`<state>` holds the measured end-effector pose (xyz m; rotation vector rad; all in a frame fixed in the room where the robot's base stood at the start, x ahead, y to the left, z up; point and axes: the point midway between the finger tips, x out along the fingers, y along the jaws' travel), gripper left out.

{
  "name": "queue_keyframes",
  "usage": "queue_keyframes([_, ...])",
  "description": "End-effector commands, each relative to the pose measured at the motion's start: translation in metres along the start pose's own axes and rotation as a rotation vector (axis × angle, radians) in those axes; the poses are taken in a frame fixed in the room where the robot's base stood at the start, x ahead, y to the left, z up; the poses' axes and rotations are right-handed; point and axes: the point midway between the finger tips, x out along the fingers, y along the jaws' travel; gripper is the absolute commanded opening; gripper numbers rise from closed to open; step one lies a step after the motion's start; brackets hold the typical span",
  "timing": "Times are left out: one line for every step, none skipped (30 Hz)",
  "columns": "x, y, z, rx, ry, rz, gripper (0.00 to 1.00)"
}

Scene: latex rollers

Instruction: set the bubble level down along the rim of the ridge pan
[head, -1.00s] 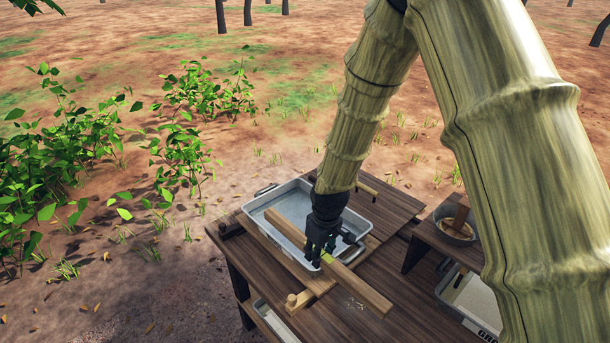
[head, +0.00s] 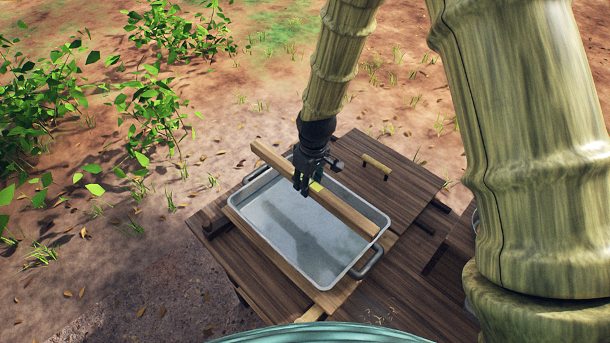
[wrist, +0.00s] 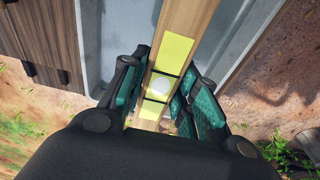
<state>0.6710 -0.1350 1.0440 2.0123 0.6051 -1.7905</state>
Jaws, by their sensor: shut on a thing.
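The bubble level, a long pale wooden bar (head: 346,213) with a yellow-green vial, is held by my gripper (head: 307,184) near its far end. In the wrist view, the fingers of my gripper (wrist: 157,90) close on both sides of the level (wrist: 185,20), around the yellow vial. The ridge pan (head: 290,240) is a grey metal tray with shallow liquid or a shiny floor. The level runs along the pan's right long side, its far end past the back corner. I cannot tell whether it touches the rim.
The pan sits on a dark wooden table (head: 385,300) with a pale board under it. A pale wooden handle (head: 376,163) lies on the table to the right. Leafy plants (head: 150,95) grow at the left.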

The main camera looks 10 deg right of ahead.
Motion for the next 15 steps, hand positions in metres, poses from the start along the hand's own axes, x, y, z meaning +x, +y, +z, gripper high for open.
queue_keyframes([0.000, -0.001, -0.001, -0.002, 0.000, 0.000, 0.00])
queue_keyframes([0.000, 0.000, -0.002, -0.002, 0.000, 0.000, 0.00])
queue_keyframes([0.001, 0.000, -0.003, -0.002, -0.001, -0.001, 0.00])
queue_keyframes([0.002, 0.001, -0.003, -0.002, -0.002, -0.002, 0.00])
queue_keyframes([0.003, 0.001, -0.004, -0.002, -0.003, -0.002, 0.00])
queue_keyframes([0.003, 0.001, -0.004, -0.003, -0.004, -0.003, 0.00])
queue_keyframes([0.003, 0.001, -0.004, -0.003, -0.005, -0.003, 0.00])
queue_keyframes([0.003, 0.002, -0.004, -0.003, -0.005, -0.004, 0.00])
queue_keyframes([0.007, 0.002, -0.004, -0.003, -0.005, -0.004, 0.00])
queue_keyframes([0.009, 0.003, -0.004, -0.002, -0.006, -0.004, 0.00])
queue_keyframes([0.010, 0.003, -0.004, -0.002, -0.006, -0.004, 0.00])
queue_keyframes([0.012, 0.003, -0.004, -0.002, -0.006, -0.004, 0.00])
queue_keyframes([0.014, 0.003, -0.003, -0.002, -0.006, -0.004, 0.00])
queue_keyframes([0.016, 0.003, -0.003, -0.002, -0.006, -0.004, 0.00])
queue_keyframes([0.019, 0.003, -0.003, -0.002, -0.006, -0.004, 0.00])
